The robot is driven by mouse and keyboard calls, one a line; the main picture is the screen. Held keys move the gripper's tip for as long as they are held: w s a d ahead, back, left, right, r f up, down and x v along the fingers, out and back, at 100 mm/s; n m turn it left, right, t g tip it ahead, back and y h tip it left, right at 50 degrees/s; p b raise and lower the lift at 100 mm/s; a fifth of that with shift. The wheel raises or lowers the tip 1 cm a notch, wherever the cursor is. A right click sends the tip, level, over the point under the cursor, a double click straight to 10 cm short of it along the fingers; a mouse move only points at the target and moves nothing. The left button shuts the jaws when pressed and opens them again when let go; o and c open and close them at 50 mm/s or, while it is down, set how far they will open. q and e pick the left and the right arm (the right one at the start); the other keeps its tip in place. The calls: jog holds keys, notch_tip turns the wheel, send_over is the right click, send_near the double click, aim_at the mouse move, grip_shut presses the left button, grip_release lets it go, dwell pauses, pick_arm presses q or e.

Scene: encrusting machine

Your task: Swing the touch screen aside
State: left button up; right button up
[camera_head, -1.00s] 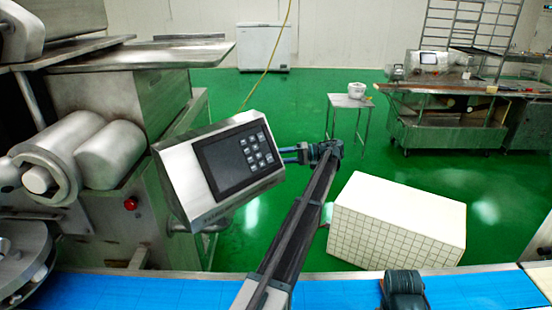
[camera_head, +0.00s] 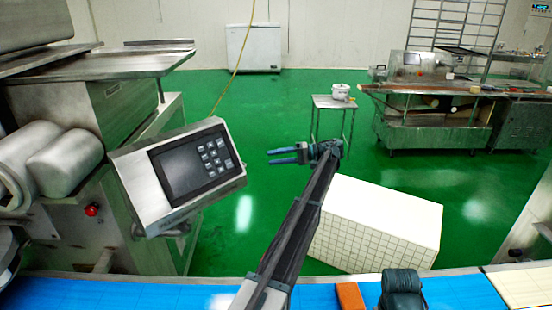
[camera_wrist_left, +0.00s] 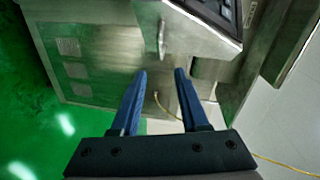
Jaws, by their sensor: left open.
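The touch screen (camera_head: 192,165) is a tilted steel box with a dark display and grey buttons, in front of the machine at the left of the head view. Its lower corner and buttons show at the top of the left wrist view (camera_wrist_left: 215,22). My left gripper (camera_head: 270,156) is open and empty, just right of the screen's right edge, with a clear gap between them. Its blue fingers (camera_wrist_left: 160,80) point toward the machine in the wrist view, and nothing is between them. My right gripper is not clearly seen; only a dark part shows at the bottom edge.
The encrusting machine (camera_head: 130,110) fills the left side, with a red button (camera_head: 92,209) low on it. A blue conveyor belt (camera_head: 150,294) runs along the bottom. A white tiled box (camera_head: 380,225) stands right of my arm. Green floor (camera_head: 270,110) is open behind.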

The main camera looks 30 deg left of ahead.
pick_arm(q)
jog(key=shift+s, duration=0.15)
jog(key=shift+c, duration=0.8)
jog(key=s+d+m+t+b, duration=0.1)
jog(key=s, duration=0.1)
jog(key=s+d+f+m+t+y, duration=0.1)
jog(key=s, duration=0.2)
jog(key=s+d+m+t+y+b, duration=0.1)
jog(key=s, duration=0.1)
jog(key=shift+s+d+f+t+b, duration=0.3)
jog(key=shift+s+d+f, duration=0.05)
jog(key=shift+s+f, duration=0.05)
grip_shut()
jog(key=s+d+m+t+b, duration=0.3)
jog(key=s+d+m+t, duration=0.4)
jog(key=s+t, duration=0.2)
jog(key=shift+s+f+m+y, duration=0.3)
jog(key=shift+s+f+y, duration=0.1)
jog(key=shift+s, duration=0.4)
